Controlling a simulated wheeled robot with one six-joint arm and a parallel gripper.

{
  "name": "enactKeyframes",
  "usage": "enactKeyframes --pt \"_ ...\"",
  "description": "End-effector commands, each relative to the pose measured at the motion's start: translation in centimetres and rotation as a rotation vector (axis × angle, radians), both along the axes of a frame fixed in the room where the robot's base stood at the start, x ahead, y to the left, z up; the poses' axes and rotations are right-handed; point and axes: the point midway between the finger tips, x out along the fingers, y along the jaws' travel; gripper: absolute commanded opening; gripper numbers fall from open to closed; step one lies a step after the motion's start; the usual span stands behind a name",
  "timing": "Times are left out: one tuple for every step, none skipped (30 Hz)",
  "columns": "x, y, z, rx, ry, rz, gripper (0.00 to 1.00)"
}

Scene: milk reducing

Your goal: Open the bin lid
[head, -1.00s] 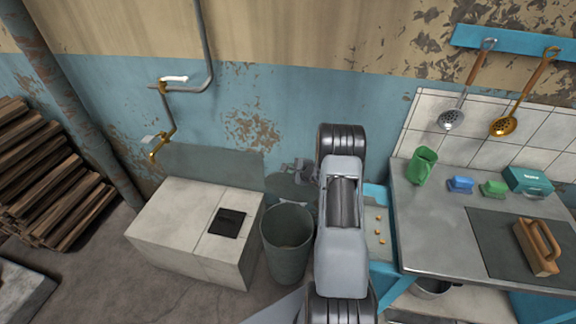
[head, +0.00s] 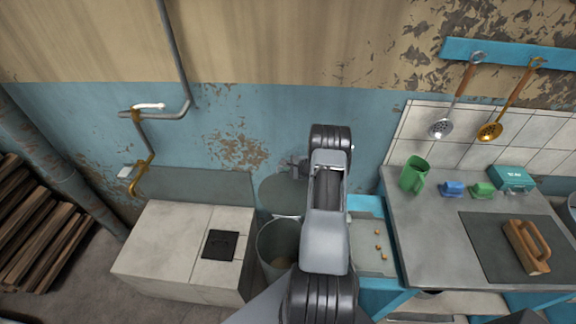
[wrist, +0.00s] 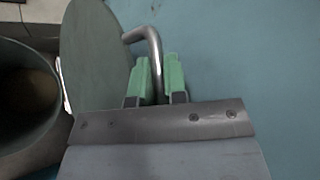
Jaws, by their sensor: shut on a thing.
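The grey round bin (head: 277,262) stands on the floor between the tiled block and the counter, with its mouth uncovered. Its round lid (head: 283,193) is raised behind the bin's mouth, near the wall, partly hidden by my arm. In the wrist view the lid (wrist: 92,55) stands tilted up beside the dark open bin (wrist: 27,95). The bent metal handle (wrist: 149,42) of the lid runs between the green fingers of my gripper (wrist: 158,75), which is shut on it. In the head view my gripper is mostly hidden behind my arm.
A white tiled block (head: 175,250) with a black plate (head: 220,245) stands left of the bin. A brass tap (head: 142,165) is on the wall. Stacked wood (head: 40,240) lies far left.

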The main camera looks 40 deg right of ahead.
Motion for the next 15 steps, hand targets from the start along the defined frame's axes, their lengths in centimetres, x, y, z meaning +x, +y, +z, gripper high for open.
enactKeyframes --pt "0.29 0.52 0.08 0.005 -0.005 0.013 0.00" --pt "0.27 0.48 0.09 0.005 -0.005 0.013 0.00" --pt "0.26 0.46 0.08 0.004 -0.006 0.011 0.00" --pt "0.25 0.44 0.09 0.004 -0.006 0.011 0.00" --pt "0.24 0.43 0.09 0.004 -0.006 0.011 0.00" --pt "0.22 0.40 0.10 0.004 -0.006 0.011 0.00" --pt "0.22 0.38 0.10 0.003 -0.006 0.010 0.00" --pt "0.22 0.38 0.10 0.004 -0.006 0.010 0.00" --pt "0.19 0.33 0.10 0.004 -0.006 0.009 0.16" --pt "0.16 0.29 0.09 0.003 -0.005 0.008 0.19" --pt "0.13 0.21 0.09 0.004 -0.005 0.007 0.22" --pt "0.05 0.08 0.09 0.003 -0.005 0.003 0.26" --pt "-0.01 -0.02 0.08 0.002 -0.004 0.003 0.29" --pt "-0.07 -0.12 0.07 0.002 -0.004 0.000 0.32" --pt "-0.14 -0.24 0.05 0.002 -0.004 -0.002 0.36"
